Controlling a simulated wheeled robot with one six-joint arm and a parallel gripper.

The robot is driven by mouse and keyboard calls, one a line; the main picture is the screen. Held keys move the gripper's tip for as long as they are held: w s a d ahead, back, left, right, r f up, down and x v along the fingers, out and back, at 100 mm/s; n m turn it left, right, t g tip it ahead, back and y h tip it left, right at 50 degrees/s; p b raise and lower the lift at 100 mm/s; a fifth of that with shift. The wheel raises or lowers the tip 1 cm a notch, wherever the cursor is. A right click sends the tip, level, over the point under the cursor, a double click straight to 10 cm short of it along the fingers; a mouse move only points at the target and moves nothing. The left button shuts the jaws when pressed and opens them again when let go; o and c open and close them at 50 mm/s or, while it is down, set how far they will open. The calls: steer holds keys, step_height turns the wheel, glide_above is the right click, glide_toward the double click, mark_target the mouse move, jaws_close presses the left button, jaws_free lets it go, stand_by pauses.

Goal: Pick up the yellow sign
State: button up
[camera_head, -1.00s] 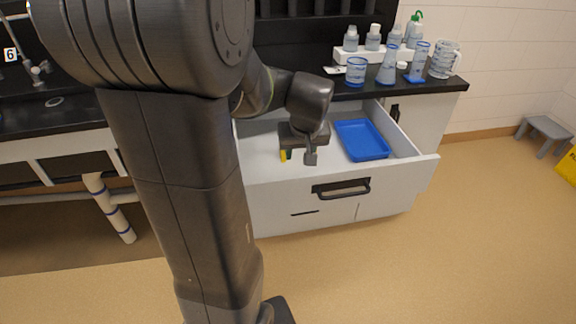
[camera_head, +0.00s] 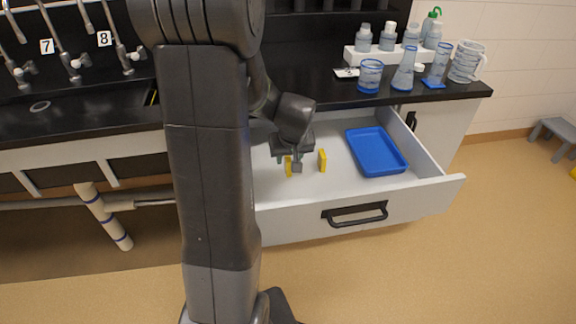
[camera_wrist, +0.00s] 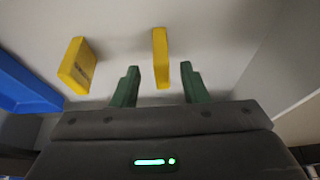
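Two thin yellow pieces stand in the open white drawer. One yellow piece (camera_wrist: 160,57) is between the two fingers of my gripper (camera_wrist: 160,72) in the wrist view, with a gap on each side. In the head view it shows at my gripper (camera_head: 289,164), partly covered by a finger. The other yellow piece (camera_wrist: 78,66), with dark marks on its face, is left of the fingers; in the head view it (camera_head: 322,160) is right of them. I cannot tell which is the sign. My gripper is open and empty.
A blue tray (camera_head: 353,134) lies in the drawer (camera_head: 300,222), right of the yellow pieces. The black counter (camera_head: 330,97) above holds a beaker (camera_head: 370,75), a flask (camera_head: 404,71) and a jug (camera_head: 466,61). Numbered taps (camera_head: 74,63) stand at the left.

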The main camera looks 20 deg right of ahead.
mark_target(288, 158)
steer(key=shift+x, duration=1.7)
steer(key=shift+w, duration=0.1)
jaws_close()
